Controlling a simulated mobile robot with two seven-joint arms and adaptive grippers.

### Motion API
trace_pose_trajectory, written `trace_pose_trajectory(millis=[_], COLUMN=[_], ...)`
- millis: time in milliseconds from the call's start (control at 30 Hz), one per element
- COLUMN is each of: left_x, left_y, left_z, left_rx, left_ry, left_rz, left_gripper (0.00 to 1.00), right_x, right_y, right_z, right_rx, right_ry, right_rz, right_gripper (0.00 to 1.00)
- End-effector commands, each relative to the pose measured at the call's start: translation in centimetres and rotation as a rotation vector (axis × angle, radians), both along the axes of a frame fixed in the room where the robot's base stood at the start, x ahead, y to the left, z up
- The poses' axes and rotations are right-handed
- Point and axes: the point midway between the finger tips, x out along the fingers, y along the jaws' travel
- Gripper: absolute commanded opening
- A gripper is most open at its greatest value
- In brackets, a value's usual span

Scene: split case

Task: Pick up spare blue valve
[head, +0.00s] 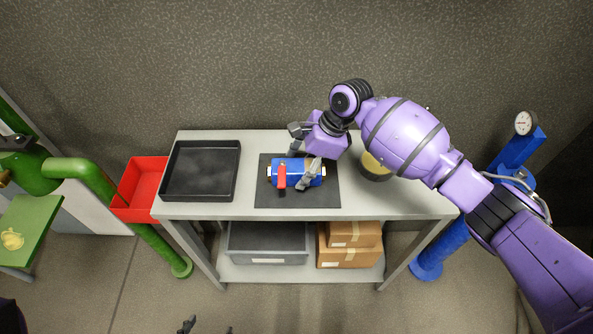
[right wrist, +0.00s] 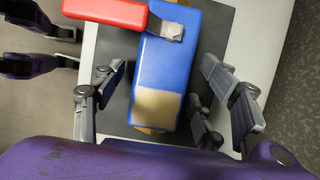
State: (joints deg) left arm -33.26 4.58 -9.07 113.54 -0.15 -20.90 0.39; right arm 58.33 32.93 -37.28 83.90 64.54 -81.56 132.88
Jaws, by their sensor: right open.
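The blue valve (head: 294,166) lies on its side on a dark mat (head: 327,198) on the workbench, with its red handle (head: 282,178) toward the front. My right gripper (head: 304,158) is open over the valve, hiding part of its right half. In the right wrist view the blue valve body (right wrist: 165,62) lies between the spread fingers, with a visible gap on both sides; I cannot tell the exact height. The red handle (right wrist: 105,12) sticks out to the left there. My left gripper (head: 208,328) shows only its separated fingertips at the bottom edge.
A black tray (head: 164,186) stands left of the mat, and a red bin (head: 140,190) is at the bench's left end. A round yellow-and-dark container (head: 376,168) is right of the mat, partly under my right arm. A grey bin (head: 266,245) and cardboard boxes (head: 350,245) sit on the lower shelf.

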Motion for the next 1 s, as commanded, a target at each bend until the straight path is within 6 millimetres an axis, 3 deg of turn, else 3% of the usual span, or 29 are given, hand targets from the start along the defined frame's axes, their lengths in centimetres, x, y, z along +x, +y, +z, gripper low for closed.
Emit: trace_pose_trajectory(millis=[233,733,1000], left_x=[0.44,0.11,0.12], left_y=[-0.05,-0.12,-0.16], left_z=[0.18,0.07,0.09], left_rx=[0.0,-0.002,-0.002], left_ry=[-0.009,-0.001,-0.002], left_rz=[-0.002,-0.001,-0.001], left_gripper=[0.62,0.62,0.62], right_x=[0.09,0.08,0.15], right_y=[0.15,0.14,0.21], right_z=[-0.28,-0.28,-0.1], right_rx=[0.0,0.0,0.003], right_ry=[-0.003,-0.002,-0.005], right_rz=[-0.001,-0.001,-0.001], right_gripper=[0.66,0.0,0.0])
